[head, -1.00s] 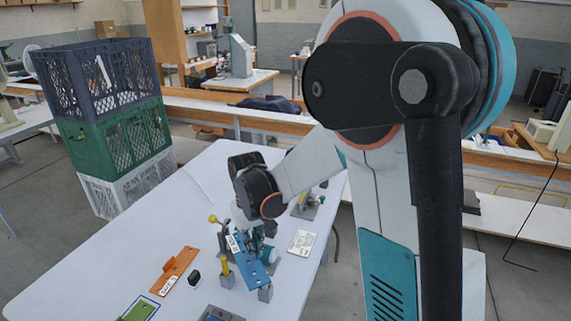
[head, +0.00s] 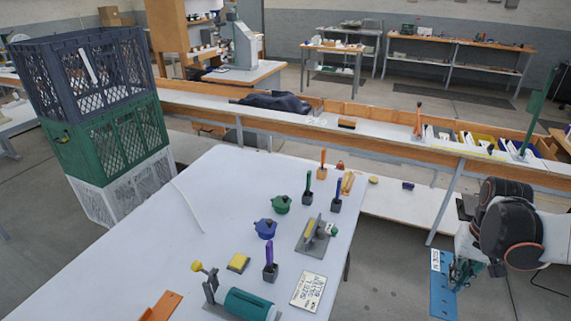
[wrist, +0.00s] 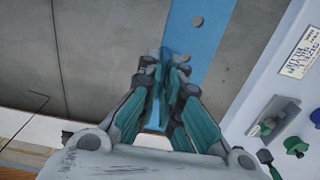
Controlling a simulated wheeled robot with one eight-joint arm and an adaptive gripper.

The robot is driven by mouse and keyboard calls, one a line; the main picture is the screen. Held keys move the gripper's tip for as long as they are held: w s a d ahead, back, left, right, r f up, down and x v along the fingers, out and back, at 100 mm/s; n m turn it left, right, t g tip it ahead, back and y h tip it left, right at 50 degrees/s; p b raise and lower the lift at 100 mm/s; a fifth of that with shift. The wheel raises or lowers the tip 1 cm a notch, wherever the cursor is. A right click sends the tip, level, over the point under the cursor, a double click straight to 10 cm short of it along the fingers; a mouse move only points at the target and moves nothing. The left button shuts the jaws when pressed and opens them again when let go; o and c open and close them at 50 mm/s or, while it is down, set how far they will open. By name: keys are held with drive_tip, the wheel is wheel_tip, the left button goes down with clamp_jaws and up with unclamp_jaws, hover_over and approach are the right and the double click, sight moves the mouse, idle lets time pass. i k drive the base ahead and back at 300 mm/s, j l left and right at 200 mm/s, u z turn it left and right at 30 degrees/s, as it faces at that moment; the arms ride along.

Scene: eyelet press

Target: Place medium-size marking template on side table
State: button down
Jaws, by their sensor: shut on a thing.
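A long blue template (head: 443,296) with holes and a white label hangs at the right of the head view. The label's writing is too small to read surely. My gripper (head: 462,272) is shut on the template and holds it in the air beyond the right edge of the white table. In the wrist view my gripper (wrist: 170,62) has its fingers closed on the blue template (wrist: 200,35), which runs up and away from them above the grey floor. I cannot tell which surface is the side table.
The white table (head: 120,270) carries a teal cylindrical tool (head: 250,303), a grey press-like block (head: 315,235), a label card (head: 307,291) and an orange template (head: 160,307). A long bench (head: 385,150) stands behind. Stacked crates (head: 100,130) stand left. Grey floor lies below the held template.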

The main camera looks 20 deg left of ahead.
sight(269, 169)
drive_tip(key=i, duration=1.7)
drive_tip(key=l+z, duration=0.05)
drive_tip(key=l, duration=0.05)
